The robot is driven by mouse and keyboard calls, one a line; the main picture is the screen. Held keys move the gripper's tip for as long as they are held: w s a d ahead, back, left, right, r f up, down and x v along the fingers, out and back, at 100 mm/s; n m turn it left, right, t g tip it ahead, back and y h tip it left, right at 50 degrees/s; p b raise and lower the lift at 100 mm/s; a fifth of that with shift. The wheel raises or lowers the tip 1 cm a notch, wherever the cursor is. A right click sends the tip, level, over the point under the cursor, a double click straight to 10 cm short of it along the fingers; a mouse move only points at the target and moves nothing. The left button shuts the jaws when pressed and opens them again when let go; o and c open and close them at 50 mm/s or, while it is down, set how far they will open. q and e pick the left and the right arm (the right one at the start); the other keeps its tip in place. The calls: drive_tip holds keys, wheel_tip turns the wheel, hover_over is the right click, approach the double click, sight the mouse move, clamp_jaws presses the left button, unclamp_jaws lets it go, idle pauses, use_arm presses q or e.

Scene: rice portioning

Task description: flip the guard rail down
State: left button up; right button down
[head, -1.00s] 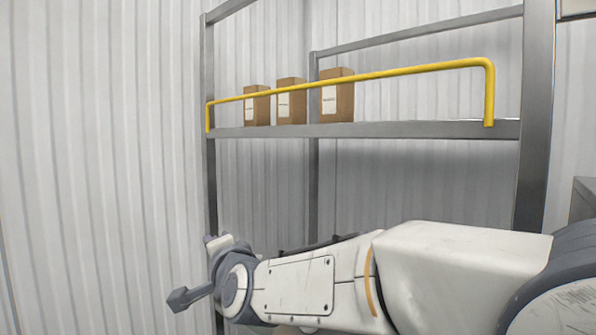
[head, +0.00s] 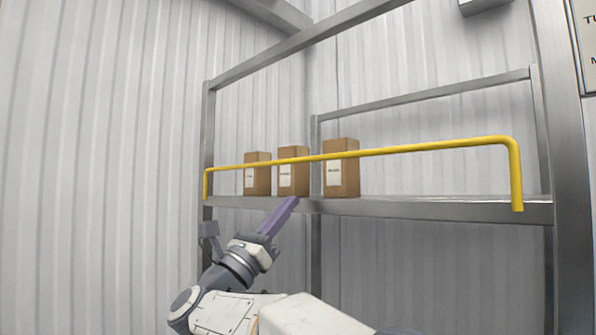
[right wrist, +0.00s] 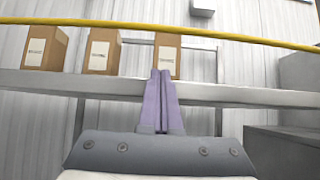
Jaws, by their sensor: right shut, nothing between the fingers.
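The yellow guard rail (head: 400,150) is up, running across the front of the metal shelf (head: 430,207), its bent ends reaching down to the shelf edge. In the right wrist view the rail (right wrist: 220,36) crosses above the fingertips. My right gripper (head: 294,200) is shut and empty, with purple fingers pointing up toward the shelf's front edge, below the rail. In the right wrist view its closed fingers (right wrist: 161,75) overlap the shelf edge in front of the rightmost box. Contact with the shelf or rail cannot be told. My left gripper is not in view.
Three brown labelled boxes stand on the shelf behind the rail: left (head: 257,180), middle (head: 293,185) and right (head: 342,183). Grey posts (head: 209,140) frame the shelf. A grey cabinet (right wrist: 280,150) shows at lower right in the wrist view.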

sight(295, 161)
drive_tip(key=shift+d+r, duration=0.1)
drive_tip(key=p+x, duration=0.7)
drive_tip(key=x, duration=0.2)
drive_tip(key=shift+r, duration=0.3)
drive_tip(key=shift+w+r+p, duration=0.2)
drive_tip(key=shift+r+p, duration=0.25)
drive_tip(key=shift+p, duration=0.1)
drive_tip(key=s+a, duration=0.1)
drive_tip(key=s+a+p, duration=0.1)
drive_tip(key=shift+s+a+f, duration=0.15)
drive_tip(key=shift+s+a, duration=0.05)
drive_tip(key=shift+s, duration=0.15)
